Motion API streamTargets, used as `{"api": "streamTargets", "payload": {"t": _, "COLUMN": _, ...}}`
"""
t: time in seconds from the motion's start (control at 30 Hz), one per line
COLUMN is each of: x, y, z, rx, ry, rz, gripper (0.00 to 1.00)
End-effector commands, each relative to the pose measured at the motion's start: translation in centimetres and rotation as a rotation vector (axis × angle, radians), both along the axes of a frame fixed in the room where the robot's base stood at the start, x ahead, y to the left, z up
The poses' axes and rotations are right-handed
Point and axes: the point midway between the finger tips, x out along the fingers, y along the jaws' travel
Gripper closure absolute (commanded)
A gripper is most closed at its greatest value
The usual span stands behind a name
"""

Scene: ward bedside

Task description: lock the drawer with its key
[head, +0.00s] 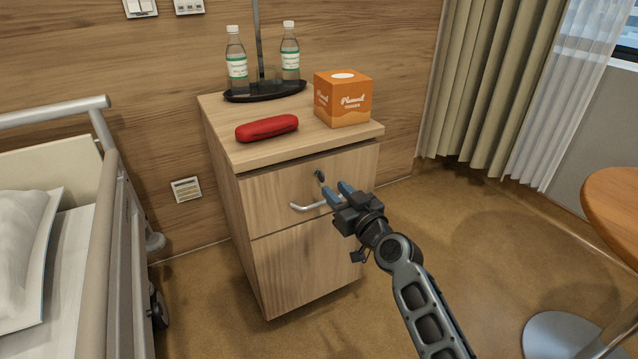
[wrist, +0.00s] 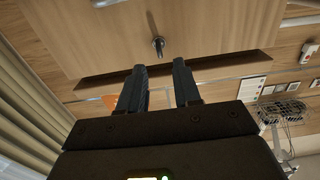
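The bedside cabinet (head: 288,255) has an upper drawer (head: 270,190) whose front looks shut, or nearly so, with a bar handle (head: 305,207). A small dark key or lock fitting (head: 320,176) sits above the handle. In the wrist view this metal piece (wrist: 158,46) sticks out of the drawer front; its exact shape is too small to tell. My gripper (head: 336,188) is in front of the drawer, just right of the fitting. In the wrist view my gripper (wrist: 158,76) is open and empty, fingers apart, with the metal piece beyond the fingertips, roughly between them.
On the cabinet top (head: 222,118) are a red case (head: 267,128), an orange tissue box (head: 343,100) and a dark tray (head: 240,98) with two bottles. A bed rail (head: 105,200) stands left. A round table (head: 615,205) stands right. The floor between is clear.

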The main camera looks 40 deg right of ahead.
Motion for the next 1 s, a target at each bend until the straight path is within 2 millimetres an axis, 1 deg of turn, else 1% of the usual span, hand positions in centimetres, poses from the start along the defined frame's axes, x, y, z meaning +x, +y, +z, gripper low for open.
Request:
{"api": "streamTargets", "payload": {"t": 0.03, "x": 0.8, "y": -0.2, "z": 0.2, "rx": -0.001, "ry": -0.002, "rz": 0.000, "gripper": 0.67}}
{"api": "streamTargets", "payload": {"t": 0.2, "x": 3.4, "y": -1.0, "z": 0.2, "rx": -0.001, "ry": -0.001, "rz": -0.001, "gripper": 0.67}}
{"api": "streamTargets", "payload": {"t": 0.4, "x": 5.4, "y": -1.5, "z": 0.1, "rx": -0.001, "ry": 0.000, "rz": 0.000, "gripper": 0.67}}
{"api": "streamTargets", "payload": {"t": 0.53, "x": 5.9, "y": -1.7, "z": 0.1, "rx": -0.001, "ry": 0.000, "rz": 0.000, "gripper": 0.67}}
{"api": "streamTargets", "payload": {"t": 0.77, "x": 6.0, "y": -1.7, "z": 0.0, "rx": -0.001, "ry": 0.000, "rz": 0.000, "gripper": 0.67}}
{"api": "streamTargets", "payload": {"t": 0.87, "x": 6.0, "y": -1.7, "z": 0.0, "rx": -0.001, "ry": 0.000, "rz": -0.001, "gripper": 0.75}}
{"api": "streamTargets", "payload": {"t": 1.0, "x": 5.9, "y": -1.7, "z": 0.0, "rx": -0.001, "ry": 0.000, "rz": -0.001, "gripper": 0.88}}
